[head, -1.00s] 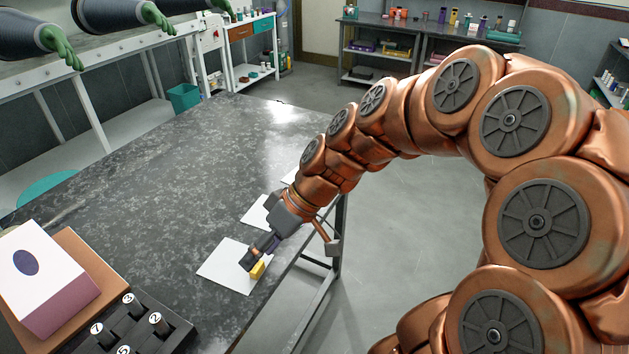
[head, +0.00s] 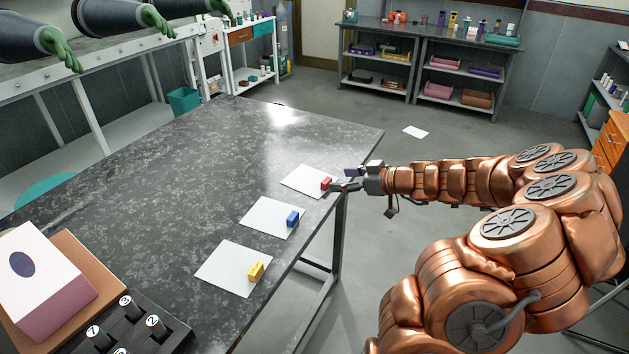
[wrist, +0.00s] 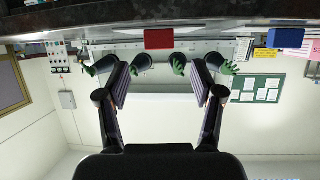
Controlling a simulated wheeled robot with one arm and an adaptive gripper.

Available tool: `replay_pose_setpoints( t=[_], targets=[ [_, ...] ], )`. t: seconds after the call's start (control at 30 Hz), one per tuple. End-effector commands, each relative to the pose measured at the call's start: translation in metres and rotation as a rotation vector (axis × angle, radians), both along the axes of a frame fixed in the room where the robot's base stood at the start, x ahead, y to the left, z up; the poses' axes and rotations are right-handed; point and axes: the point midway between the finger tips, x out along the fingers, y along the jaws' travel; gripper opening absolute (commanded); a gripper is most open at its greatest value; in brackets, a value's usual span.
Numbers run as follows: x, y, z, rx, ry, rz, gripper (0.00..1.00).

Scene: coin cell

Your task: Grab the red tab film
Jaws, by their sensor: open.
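The red tab film is a white sheet (head: 303,181) lying flat near the far right edge of the dark table, with a red tab (head: 326,183) at its right end. The red tab also shows at the top middle of the wrist view (wrist: 159,39), where the picture looks upside down. My gripper (head: 348,180) is at the table's right edge, just right of the red tab and pointing left at it. In the wrist view my gripper (wrist: 158,84) has its two fingers wide apart with nothing between them. The tab lines up with the gap, beyond the fingertips.
A sheet with a blue tab (head: 292,218) and one with a yellow tab (head: 255,271) lie nearer along the same edge. A black holder (head: 174,333) with numbered cylinders and a white-and-pink box (head: 60,290) stand at the front left. The table's middle is clear.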

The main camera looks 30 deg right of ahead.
Motion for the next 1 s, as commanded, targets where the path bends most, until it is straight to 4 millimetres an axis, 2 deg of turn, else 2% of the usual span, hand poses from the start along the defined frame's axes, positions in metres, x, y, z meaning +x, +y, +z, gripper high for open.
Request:
replay_pose_setpoints(
  t=[0.6,1.0],
  targets=[
    [0.045,0.021,-0.026,0.001,0.005,0.004,0.67],
    [0.052,0.024,-0.030,0.000,0.003,0.003,0.67]
  ],
)
